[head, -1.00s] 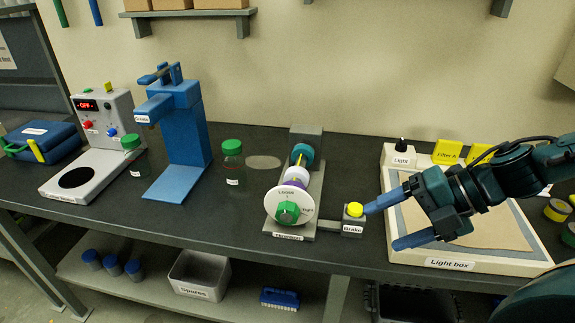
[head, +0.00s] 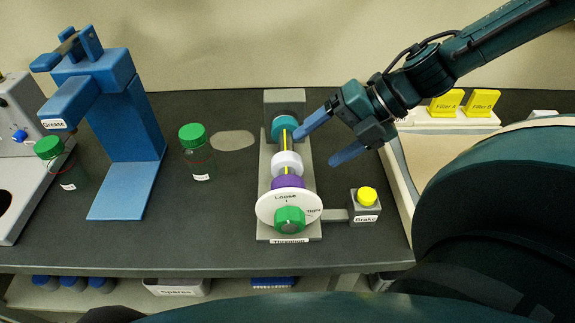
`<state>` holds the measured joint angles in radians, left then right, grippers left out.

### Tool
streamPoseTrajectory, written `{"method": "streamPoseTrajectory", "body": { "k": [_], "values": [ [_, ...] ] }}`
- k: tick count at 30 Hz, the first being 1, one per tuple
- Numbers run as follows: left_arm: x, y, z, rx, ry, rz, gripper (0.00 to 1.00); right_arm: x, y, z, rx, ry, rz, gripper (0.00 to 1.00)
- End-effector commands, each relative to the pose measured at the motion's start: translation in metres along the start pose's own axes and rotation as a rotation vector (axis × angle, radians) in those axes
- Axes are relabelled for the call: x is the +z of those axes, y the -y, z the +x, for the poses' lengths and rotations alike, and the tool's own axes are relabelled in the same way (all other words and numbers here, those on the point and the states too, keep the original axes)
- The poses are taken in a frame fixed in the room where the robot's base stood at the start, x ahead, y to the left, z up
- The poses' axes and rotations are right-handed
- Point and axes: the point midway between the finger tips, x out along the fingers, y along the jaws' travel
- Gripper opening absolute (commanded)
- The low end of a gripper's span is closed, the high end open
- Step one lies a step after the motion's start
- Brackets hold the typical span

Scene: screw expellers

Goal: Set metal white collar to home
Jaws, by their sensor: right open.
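A spindle device with a grey base (head: 307,227) stands on the bench. Its yellow-striped shaft (head: 286,144) carries a white collar (head: 287,164) midway, with a teal part (head: 287,127) behind it and a purple collar (head: 288,182) in front. A white dial (head: 265,208) marked "Loose" at its top, with a green knob (head: 290,219), is at the front end. A yellow brake button (head: 367,196) sits on a grey block to the right. My right gripper (head: 315,148) is open and empty, right of the shaft. One fingertip is close to the shaft near the teal part; contact is unclear.
A blue grease stand (head: 128,135) and green-capped jars (head: 196,155) stand left of the device. The light box (head: 398,160) and yellow filters (head: 446,103) are at the right, partly behind my arm. Bench between jar and device is clear.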

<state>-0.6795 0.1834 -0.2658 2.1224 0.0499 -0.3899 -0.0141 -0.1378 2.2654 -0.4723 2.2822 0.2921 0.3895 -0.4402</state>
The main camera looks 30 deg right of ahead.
Motion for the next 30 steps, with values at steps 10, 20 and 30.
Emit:
{"method": "streamPoseTrajectory", "body": {
  "k": [10, 20, 30],
  "values": [
    [0.004, -0.002, 0.009, 0.008, -0.027, -0.037, 0.36, -0.001, 0.003, 0.062, 0.000, -0.003, 0.002, 0.75],
    [0.002, 0.001, 0.010, 0.007, -0.043, -0.050, 0.36, 0.000, 0.001, 0.087, 0.000, 0.000, 0.001, 0.75],
    [0.001, 0.001, 0.010, 0.008, -0.044, -0.050, 0.36, 0.000, 0.000, 0.087, 0.000, 0.001, 0.001, 0.71]
  ]
}}
